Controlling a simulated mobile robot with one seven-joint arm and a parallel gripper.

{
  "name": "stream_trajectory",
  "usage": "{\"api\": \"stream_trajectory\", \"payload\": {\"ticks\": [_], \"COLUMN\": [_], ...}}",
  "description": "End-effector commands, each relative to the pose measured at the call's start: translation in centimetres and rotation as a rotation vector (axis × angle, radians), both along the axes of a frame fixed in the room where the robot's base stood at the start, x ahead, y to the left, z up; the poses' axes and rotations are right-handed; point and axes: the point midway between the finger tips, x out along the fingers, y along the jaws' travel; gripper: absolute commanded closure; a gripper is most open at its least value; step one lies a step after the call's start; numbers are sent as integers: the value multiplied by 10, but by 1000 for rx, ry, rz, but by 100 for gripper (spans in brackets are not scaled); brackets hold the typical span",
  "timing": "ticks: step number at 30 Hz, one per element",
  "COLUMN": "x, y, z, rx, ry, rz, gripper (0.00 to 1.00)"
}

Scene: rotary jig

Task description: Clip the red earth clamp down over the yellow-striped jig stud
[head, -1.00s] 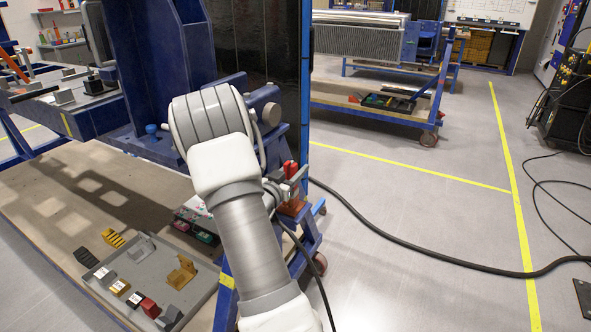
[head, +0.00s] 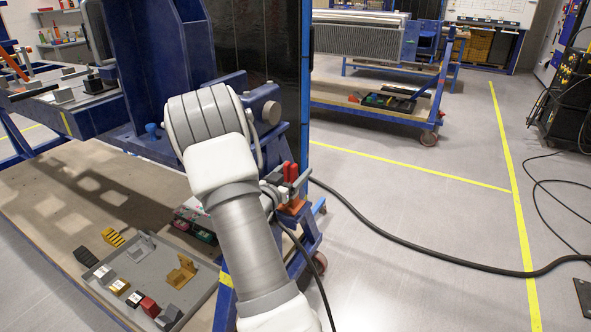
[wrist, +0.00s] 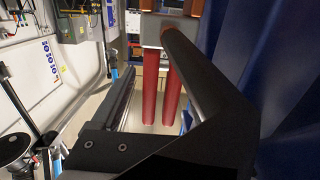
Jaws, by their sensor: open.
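My gripper (wrist: 150,58) is open, with one dark finger left of the handles and one right. I cannot tell whether either finger touches them. In the head view my arm hides most of the gripper. I cannot make out the yellow-striped stud in either view.
The blue jig frame (head: 150,60) stands close to my arm; blue surfaces fill the wrist view's right side. A grey tray (head: 205,285) of small blocks lies on the wooden deck at lower left.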

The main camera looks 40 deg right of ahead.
Motion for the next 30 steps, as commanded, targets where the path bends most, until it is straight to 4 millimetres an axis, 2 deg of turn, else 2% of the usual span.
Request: {"api": "stream_trajectory", "payload": {"ticks": [12, 18, 24, 30], "x": [-24, -37, -44, -46], "y": [93, 133, 155, 159], "z": [3, 3, 2, 1], "rx": [-1, -1, -2, -2], "ry": [2, 1, -2, -2], "rz": [8, 6, 4, 1], "gripper": [23, 23, 23, 23]}}
